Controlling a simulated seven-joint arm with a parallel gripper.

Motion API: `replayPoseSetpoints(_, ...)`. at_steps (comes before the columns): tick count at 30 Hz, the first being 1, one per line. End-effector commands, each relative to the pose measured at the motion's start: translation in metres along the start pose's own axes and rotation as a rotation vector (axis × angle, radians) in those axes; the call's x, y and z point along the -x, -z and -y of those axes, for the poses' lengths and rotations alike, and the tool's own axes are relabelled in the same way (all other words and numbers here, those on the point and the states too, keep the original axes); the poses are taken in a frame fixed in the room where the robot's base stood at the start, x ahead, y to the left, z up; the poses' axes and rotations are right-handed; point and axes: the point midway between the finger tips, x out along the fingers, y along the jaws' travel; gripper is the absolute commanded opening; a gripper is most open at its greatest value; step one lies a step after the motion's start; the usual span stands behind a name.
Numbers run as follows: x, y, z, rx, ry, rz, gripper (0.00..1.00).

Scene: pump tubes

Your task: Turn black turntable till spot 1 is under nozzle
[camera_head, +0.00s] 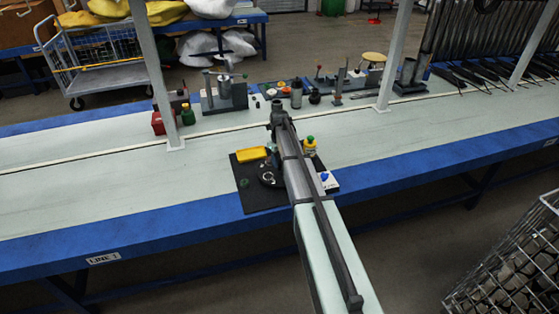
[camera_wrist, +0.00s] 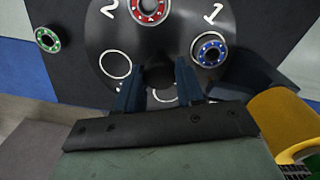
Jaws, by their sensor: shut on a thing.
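The black turntable (camera_wrist: 115,42) fills the upper middle of the wrist view. White numerals 2 and 1 show near its far edge. A red ring-shaped part (camera_wrist: 148,8) lies beside the 2, and a blue ring-shaped part (camera_wrist: 209,51) beside the 1. A white-outlined circle (camera_wrist: 115,64) on the left is empty. My gripper (camera_wrist: 160,88) is shut on the dark centre knob (camera_wrist: 160,74), one blue finger on each side. In the head view the turntable (camera_head: 267,175) is partly hidden behind my arm. I cannot make out the nozzle clearly.
A green ring (camera_wrist: 47,40) lies on the black mat (camera_head: 262,201) left of the turntable. A yellow block (camera_head: 252,154) is at the mat's far left. A yellow bottle with green top (camera_head: 310,147) stands right of my arm. A yellow object (camera_wrist: 280,125) is close right of my gripper.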

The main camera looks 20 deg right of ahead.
Motion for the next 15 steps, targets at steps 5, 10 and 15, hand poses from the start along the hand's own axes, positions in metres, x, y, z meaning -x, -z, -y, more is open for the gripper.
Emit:
replayPoseSetpoints(5,0.0002,0.0,0.0001,-0.089,0.0,0.0,0.0)
replayPoseSetpoints(10,0.0002,0.0,0.0001,-0.173,0.0,0.0,0.0)
replayPoseSetpoints(15,0.0002,0.0,0.0001,-0.252,0.0,0.0,0.0)
